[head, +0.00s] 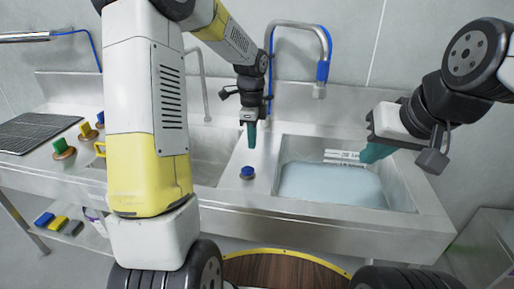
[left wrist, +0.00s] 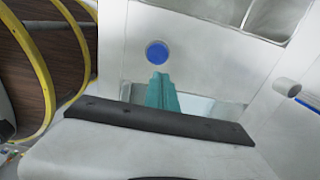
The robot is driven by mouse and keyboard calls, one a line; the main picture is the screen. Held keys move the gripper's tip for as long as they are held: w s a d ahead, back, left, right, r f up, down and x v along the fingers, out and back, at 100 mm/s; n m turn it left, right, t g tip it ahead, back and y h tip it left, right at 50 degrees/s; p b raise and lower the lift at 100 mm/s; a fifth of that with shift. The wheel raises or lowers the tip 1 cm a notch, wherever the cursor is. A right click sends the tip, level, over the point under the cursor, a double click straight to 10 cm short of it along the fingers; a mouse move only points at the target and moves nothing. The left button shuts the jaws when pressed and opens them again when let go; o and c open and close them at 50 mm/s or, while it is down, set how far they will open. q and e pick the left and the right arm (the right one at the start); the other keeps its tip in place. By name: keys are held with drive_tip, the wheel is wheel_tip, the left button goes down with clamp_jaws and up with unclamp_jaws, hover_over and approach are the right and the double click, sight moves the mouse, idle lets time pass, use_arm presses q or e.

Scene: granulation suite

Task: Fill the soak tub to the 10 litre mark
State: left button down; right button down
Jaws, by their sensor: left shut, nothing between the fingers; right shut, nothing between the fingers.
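The soak tub (head: 406,196) is the right-hand sink basin, holding pale blue water (head: 335,184). White marks with small lettering (head: 345,157) show on its back wall just above the water; I cannot read them. A tap with a blue-marked spout (head: 322,72) arches over the tub; no stream shows below it. A blue round knob (head: 247,173) sits on the divider left of the tub, and also shows in the left wrist view (left wrist: 157,54). My left gripper (head: 252,140) is shut and empty, above the divider behind the knob. My right gripper (head: 372,153) is shut and empty above the tub's right side.
Another basin (head: 215,160) with a thin spout lies left of the divider. Green and orange-brown knobbed items (head: 64,149) and a black rack (head: 35,131) stand on the left counter. Coloured blocks (head: 58,222) lie on the shelf below.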

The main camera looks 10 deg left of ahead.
use_arm(q)
drive_tip(key=shift+r, duration=2.05)
drive_tip(key=s+a+r+n+t, duration=0.1)
drive_tip(key=s+r+n+t, duration=0.2)
drive_tip(key=s+r+n, duration=0.7)
drive_tip(key=s+n+t+h, duration=0.2)
drive_tip(key=s+n, duration=0.5)
drive_tip(key=s, duration=0.7)
drive_tip(key=shift+r+n+t, duration=0.25)
drive_tip(key=shift+n+t, duration=0.15)
drive_tip(key=shift+t, duration=0.1)
drive_tip(key=shift+a, duration=0.1)
